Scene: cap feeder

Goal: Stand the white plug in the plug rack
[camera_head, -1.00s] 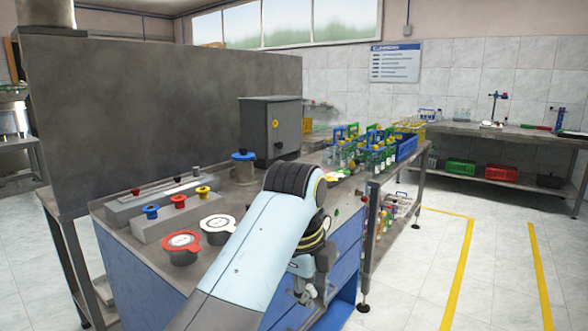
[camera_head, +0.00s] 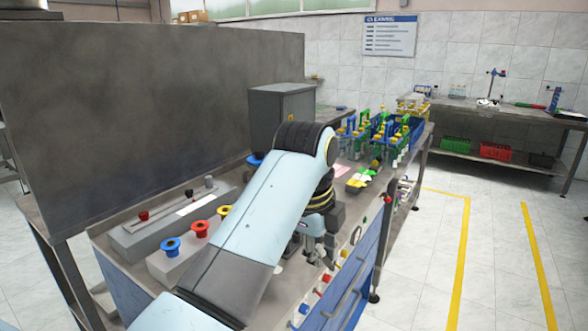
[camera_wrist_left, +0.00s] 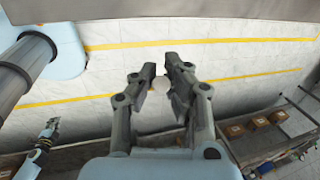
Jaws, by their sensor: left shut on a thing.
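The plug cannot be made out clearly in the head view. The plug rack (camera_head: 160,264) is a grey block on the bench, left of my arm, with blue, red and yellow plugs standing in it. My arm hides its right end.
A longer grey block (camera_head: 125,240) with red and dark knobs lies behind the rack. A tall grey panel (camera_head: 100,120) backs the bench. A grey cabinet (camera_head: 282,115) and colourful bottle carriers (camera_head: 385,135) stand farther right. My arm covers the middle of the bench.

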